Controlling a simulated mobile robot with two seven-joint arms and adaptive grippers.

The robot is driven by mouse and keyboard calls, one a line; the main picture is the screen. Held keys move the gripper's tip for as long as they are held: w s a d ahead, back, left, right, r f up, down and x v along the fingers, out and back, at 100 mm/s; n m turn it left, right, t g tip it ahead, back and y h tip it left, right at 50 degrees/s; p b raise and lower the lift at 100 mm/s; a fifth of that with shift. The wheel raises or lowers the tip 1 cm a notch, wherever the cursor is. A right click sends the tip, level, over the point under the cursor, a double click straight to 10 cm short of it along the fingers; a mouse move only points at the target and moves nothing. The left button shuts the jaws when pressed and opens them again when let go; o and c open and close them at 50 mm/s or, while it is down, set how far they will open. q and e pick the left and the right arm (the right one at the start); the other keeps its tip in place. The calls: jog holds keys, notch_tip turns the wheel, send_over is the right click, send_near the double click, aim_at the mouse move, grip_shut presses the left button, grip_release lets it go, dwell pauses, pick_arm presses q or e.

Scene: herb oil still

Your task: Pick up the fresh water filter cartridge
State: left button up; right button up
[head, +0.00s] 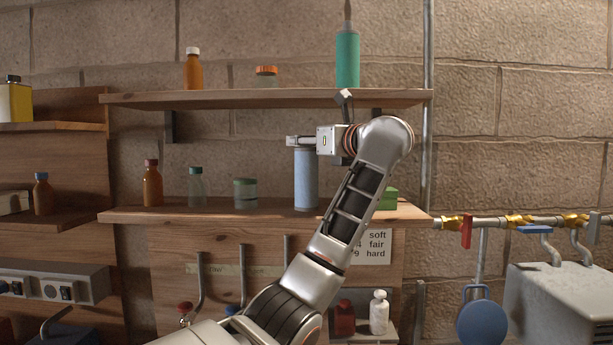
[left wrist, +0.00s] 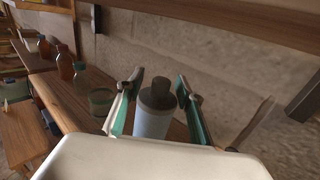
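The light blue cartridge (head: 306,180) stands upright on the lower wooden shelf (head: 240,215), right of a green-lidded jar. In the left wrist view the cartridge (left wrist: 152,122) shows a dark grey cap and a pale blue body. My left gripper (head: 302,141) is at the height of the cartridge's top, which it partly hides in the head view. In the left wrist view the open gripper (left wrist: 158,88) has one finger on each side of the cartridge, with small gaps showing. My right gripper is in neither view.
The green-lidded jar (head: 246,194), a green-capped bottle (head: 196,187) and a brown bottle (head: 152,184) stand to the left. A green box (head: 388,199) is to the right. An upper shelf (head: 230,98) with a green bottle (head: 347,57) hangs above.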

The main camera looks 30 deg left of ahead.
pick_arm(q)
grip_shut()
